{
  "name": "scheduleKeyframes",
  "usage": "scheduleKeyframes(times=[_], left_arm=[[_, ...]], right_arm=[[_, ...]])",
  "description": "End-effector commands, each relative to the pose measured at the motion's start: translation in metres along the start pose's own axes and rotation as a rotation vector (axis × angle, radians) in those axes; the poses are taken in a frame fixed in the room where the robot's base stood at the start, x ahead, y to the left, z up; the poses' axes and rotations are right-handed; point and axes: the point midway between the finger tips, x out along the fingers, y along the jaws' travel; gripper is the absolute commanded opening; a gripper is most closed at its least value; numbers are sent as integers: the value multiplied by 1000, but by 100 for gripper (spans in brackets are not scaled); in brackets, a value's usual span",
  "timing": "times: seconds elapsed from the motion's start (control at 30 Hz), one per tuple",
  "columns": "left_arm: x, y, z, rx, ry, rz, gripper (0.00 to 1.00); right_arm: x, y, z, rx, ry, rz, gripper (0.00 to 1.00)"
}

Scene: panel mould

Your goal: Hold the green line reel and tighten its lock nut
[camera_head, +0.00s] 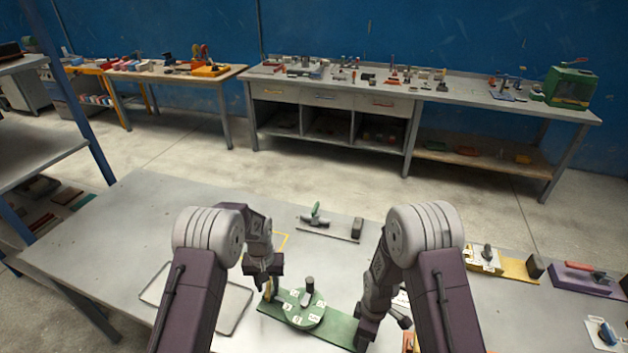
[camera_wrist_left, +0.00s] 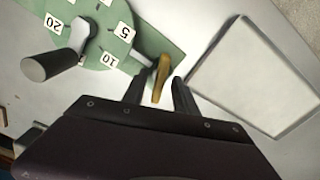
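The green line reel (camera_head: 308,321) lies on the near table, a round dial with white number labels on a green base plate. A dark upright knob (camera_head: 309,285) stands on the dial; it also shows in the left wrist view (camera_wrist_left: 47,66). A yellow-brown lever piece (camera_wrist_left: 161,76), perhaps the lock nut, sits at the plate's end. My left gripper (camera_wrist_left: 158,88) is open, its two dark fingers on either side of this lever with gaps visible. My right gripper (camera_head: 366,330) is at the plate's right end; its fingers are largely hidden, so its grip is unclear.
A shallow tray outline (camera_head: 236,306) lies left of the reel. A green-handled tool (camera_head: 316,216) and a rod lie behind. A yellow fixture (camera_head: 515,268) and purple block (camera_head: 585,279) stand to the right. The table's left part is clear.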

Motion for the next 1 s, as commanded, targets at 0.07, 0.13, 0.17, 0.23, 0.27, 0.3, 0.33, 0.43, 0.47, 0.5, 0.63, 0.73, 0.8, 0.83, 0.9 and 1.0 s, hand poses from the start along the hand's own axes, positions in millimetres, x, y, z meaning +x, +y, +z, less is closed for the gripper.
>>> scheduleKeyframes(times=[0.07, 0.13, 0.17, 0.23, 0.27, 0.3, 0.33, 0.43, 0.47, 0.5, 0.63, 0.73, 0.8, 0.83, 0.9, 1.0], left_arm=[[0, 0, 0, 0, 1, 0, 35], [0, 0, 0, 0, 1, 0, 35], [0, 0, 0, 0, 1, 0, 35], [0, 0, 0, 0, 1, 0, 18], [0, 0, 0, 0, 0, 0, 10], [0, 0, 0, 0, 1, 0, 0], [0, 0, 0, 0, 1, 0, 0], [0, 0, 0, 1, 1, 0, 0], [0, 0, 0, 5, 0, 0, 0], [0, 0, 0, 24, 0, 0, 0], [0, 0, 0, 165, -1, -1, 0], [0, 0, 0, 249, -1, -1, 0], [0, 0, 0, 274, -1, -1, 0], [0, 0, 0, 278, -1, -1, 0], [0, 0, 0, 278, -1, -1, 0], [0, 0, 0, 276, -2, -1, 0]], right_arm=[[0, 0, 0, 0, 0, 0, 1], [0, 0, 0, 0, 0, 0, 1], [0, 0, 0, 0, 0, 0, 1], [0, 0, 0, 0, 0, 0, 1], [0, 0, 0, 0, 0, 0, 1], [0, 0, 0, 0, 0, 0, 1], [0, 0, 0, 0, 0, 0, 1], [0, 0, 0, 0, 0, 0, 1], [0, 0, 0, 0, 0, 0, 1], [0, 0, 0, 0, 0, 0, 1], [0, 0, 0, -1, 0, 0, 1], [0, 0, 0, -1, 0, 0, 1], [0, 0, 0, -1, 0, 0, 1], [0, 0, 0, -1, 0, 0, 1], [0, 0, 0, -1, 0, 0, 1], [0, 0, 0, -1, 0, 0, 1]])
